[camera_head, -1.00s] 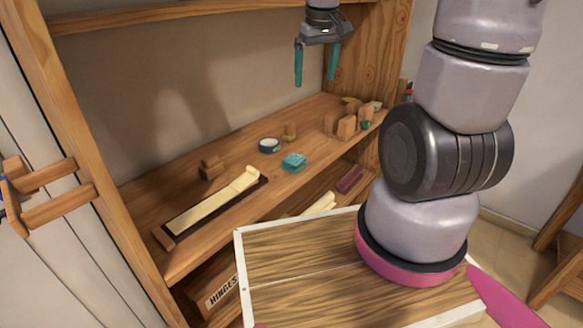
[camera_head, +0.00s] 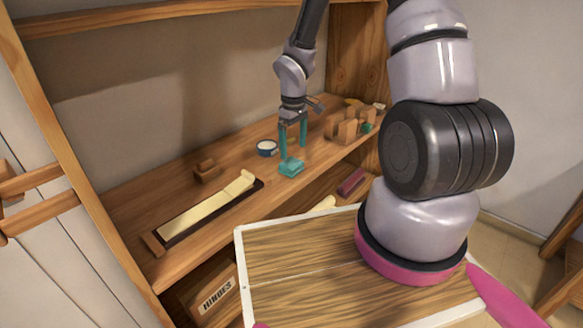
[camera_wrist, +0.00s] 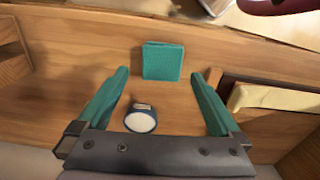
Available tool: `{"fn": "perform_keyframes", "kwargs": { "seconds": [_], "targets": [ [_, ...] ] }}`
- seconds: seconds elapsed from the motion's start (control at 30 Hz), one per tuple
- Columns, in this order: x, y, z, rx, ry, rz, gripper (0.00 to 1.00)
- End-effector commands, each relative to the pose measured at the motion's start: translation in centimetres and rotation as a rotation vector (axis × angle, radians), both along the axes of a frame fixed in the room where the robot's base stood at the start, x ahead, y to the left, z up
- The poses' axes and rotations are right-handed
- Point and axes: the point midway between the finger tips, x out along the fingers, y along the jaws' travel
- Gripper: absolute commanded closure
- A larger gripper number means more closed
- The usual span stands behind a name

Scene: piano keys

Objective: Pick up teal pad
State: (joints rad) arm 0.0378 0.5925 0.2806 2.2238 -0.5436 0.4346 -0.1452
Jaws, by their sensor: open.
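The teal pad (camera_head: 291,168) is a small square block lying on the wooden shelf, right of the piano key in the head view. In the wrist view the pad (camera_wrist: 162,61) lies ahead of the fingertips, between their lines. My gripper (camera_head: 293,152) has two teal fingers pointing down just above and behind the pad in the head view. In the wrist view my gripper (camera_wrist: 168,75) is open with nothing between its fingers. Whether a fingertip touches the pad cannot be told.
A round blue-and-white tape roll (camera_head: 267,148) sits left of the fingers. The cream piano key (camera_head: 208,210) lies in a dark tray to the left, by a small wooden block (camera_head: 207,170). Several wooden blocks (camera_head: 347,130) stand at right. The shelf's front edge is close to the pad.

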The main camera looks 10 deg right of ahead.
Motion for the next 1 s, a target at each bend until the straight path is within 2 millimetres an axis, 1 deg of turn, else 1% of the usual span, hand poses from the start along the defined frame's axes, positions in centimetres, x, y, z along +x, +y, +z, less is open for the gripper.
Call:
{"fn": "perform_keyframes", "kwargs": {
  "seconds": [0.13, 0.3, 0.4, 0.5, 0.67, 0.7, 0.77, 0.8, 0.87, 0.9, 1.0],
  "targets": [
    [0.0, 0.3, -1.5, -0.001, 0.003, 0.002, 0.00],
    [0.0, 0.6, -4.1, -0.001, 0.003, 0.000, 0.00],
    [0.1, 0.6, -5.0, -0.001, 0.002, 0.000, 0.00],
    [0.1, 0.6, -5.3, -0.001, -0.001, 0.000, 0.00],
    [0.1, 0.6, -5.3, -0.001, -0.001, -0.001, 0.00],
    [0.1, 0.6, -5.3, -0.001, -0.001, -0.001, 0.08],
    [0.1, 0.6, -5.3, -0.001, -0.001, -0.001, 0.31],
    [0.1, 0.6, -5.3, -0.001, -0.001, -0.001, 0.46],
    [0.1, 0.6, -5.3, -0.001, -0.001, -0.001, 0.69],
    [0.1, 0.6, -5.3, -0.001, -0.001, -0.001, 0.73],
    [0.1, 0.6, -5.3, -0.001, -0.001, -0.001, 0.73]
  ]
}}
